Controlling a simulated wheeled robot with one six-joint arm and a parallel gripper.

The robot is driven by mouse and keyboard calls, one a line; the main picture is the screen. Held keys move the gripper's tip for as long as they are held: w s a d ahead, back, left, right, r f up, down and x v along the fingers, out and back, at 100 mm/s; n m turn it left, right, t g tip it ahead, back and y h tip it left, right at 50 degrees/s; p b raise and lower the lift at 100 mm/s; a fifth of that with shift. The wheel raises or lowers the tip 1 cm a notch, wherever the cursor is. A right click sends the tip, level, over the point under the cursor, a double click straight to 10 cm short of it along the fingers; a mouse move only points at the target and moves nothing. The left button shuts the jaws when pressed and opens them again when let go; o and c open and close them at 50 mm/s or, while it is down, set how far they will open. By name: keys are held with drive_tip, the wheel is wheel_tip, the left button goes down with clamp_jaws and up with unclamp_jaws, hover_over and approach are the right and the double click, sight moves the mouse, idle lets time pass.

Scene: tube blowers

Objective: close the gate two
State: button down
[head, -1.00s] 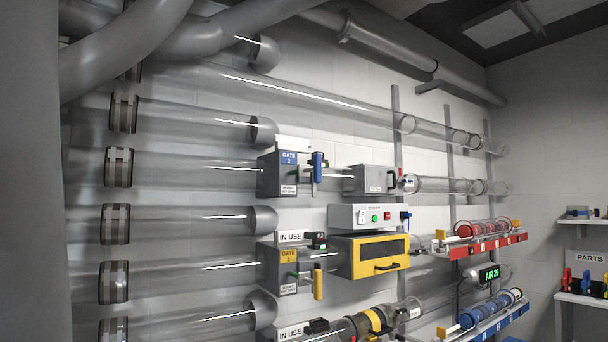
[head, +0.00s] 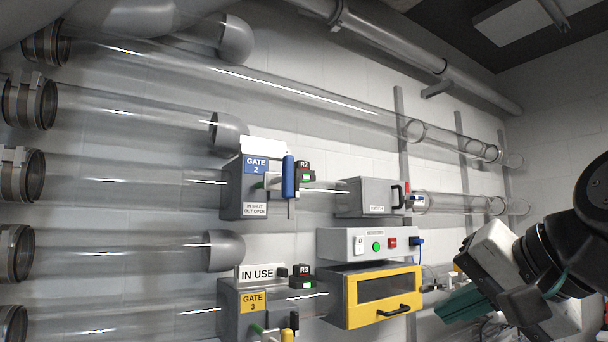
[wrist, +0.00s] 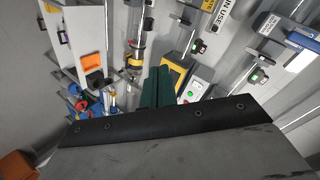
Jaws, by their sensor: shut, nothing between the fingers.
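The gate two box (head: 232,187) is grey with a blue GATE 2 label and a sign reading IN SHUT, OUT OPEN. Its upright blue handle (head: 288,177) stands a little out from the box's right side, in front of the tube. A black R2 unit (head: 305,172) with a green light is just right of the handle. My gripper (head: 446,306) is at the lower right of the head view, well right of and below the handle, touching nothing visible. Its green fingers are together and empty; they also show in the wrist view (wrist: 157,88).
Below is the gate three box (head: 230,300) with an IN USE sign. A yellow-framed box (head: 350,312), a switch panel (head: 340,243) and a grey hatch box (head: 365,197) stand between gate two and my arm. Clear tubes line the wall.

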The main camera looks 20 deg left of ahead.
drive_tip(key=a+r+m+t+y, duration=0.25)
drive_tip(key=a+r, duration=0.35)
drive_tip(key=r, duration=0.4)
drive_tip(key=a+r+m+t+y, duration=0.1)
drive_tip(key=a+r+m+y, duration=0.15)
drive_tip(key=a+r, duration=0.55)
approach(292, 175)
drive_tip(key=shift+y, duration=0.3)
drive_tip(key=x, duration=0.5)
drive_tip(key=shift+w+f, duration=0.2)
drive_tip(key=shift+w, duration=0.05)
drive_tip(key=shift+x, duration=0.75)
